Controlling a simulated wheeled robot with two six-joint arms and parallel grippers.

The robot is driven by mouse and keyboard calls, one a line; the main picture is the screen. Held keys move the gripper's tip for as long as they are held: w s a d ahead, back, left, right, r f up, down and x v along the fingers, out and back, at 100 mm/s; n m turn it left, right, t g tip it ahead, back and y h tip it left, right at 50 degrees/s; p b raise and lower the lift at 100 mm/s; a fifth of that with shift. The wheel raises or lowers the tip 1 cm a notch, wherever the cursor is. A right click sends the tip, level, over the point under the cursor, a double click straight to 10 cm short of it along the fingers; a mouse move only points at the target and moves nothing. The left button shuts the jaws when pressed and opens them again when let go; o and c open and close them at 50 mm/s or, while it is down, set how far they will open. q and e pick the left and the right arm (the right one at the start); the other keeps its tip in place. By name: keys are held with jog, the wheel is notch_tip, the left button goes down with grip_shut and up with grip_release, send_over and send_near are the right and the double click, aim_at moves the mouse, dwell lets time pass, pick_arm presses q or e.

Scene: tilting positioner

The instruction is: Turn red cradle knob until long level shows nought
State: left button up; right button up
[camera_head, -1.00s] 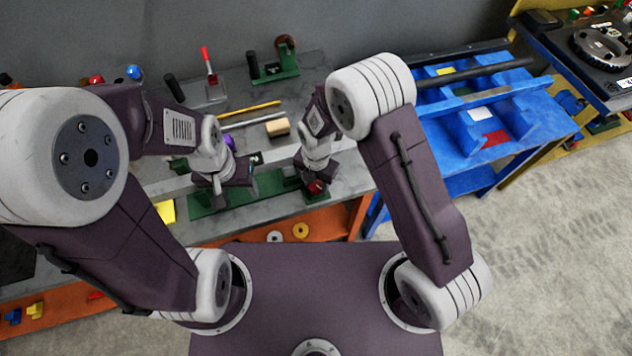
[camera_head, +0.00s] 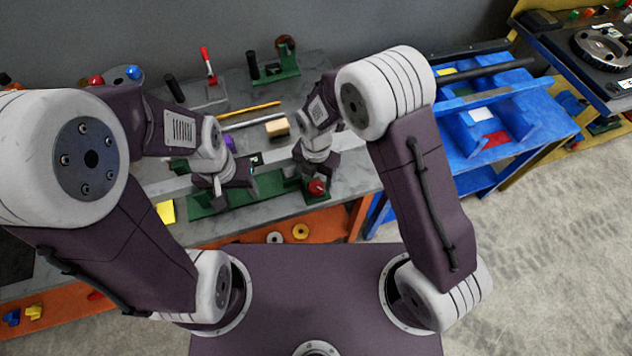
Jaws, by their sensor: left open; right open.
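The red knob (camera_head: 317,187) stands at the right end of the green cradle base (camera_head: 270,184), near the front of the grey bench. A long light-grey bar (camera_head: 275,157) lies across the cradle; I cannot make out a level reading on it. My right gripper (camera_head: 311,176) is open, just above and behind the knob, partly hidden by its own wrist; I cannot tell whether it touches. My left gripper (camera_head: 218,202) is open over the left part of the green base and hides some of it.
Behind the cradle lie a yellow pencil (camera_head: 249,109) and a wooden block (camera_head: 277,128). A red-handled tool (camera_head: 208,62) and a green stand (camera_head: 275,70) are at the back. A blue bench (camera_head: 545,115) is on the right.

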aim_at(318, 184)
notch_tip(318, 184, up, 6)
jog(key=shift+f, duration=0.15)
dwell(0.4)
jog(key=d+r+m+t+b, duration=0.1)
jog(key=d+r+m, duration=0.4)
jog(key=d, duration=0.6)
jog(key=s+d+f+m, duration=0.1)
jog(key=s+d+m, duration=0.2)
jog(key=m, duration=0.9)
jog(key=s+d+f+m, duration=0.1)
jog(key=s+d+m, duration=0.2)
jog(key=m, duration=1)
jog(key=s, duration=0.3)
jog(key=shift+s+d+m, duration=0.15)
jog(key=shift+d+m, duration=0.15)
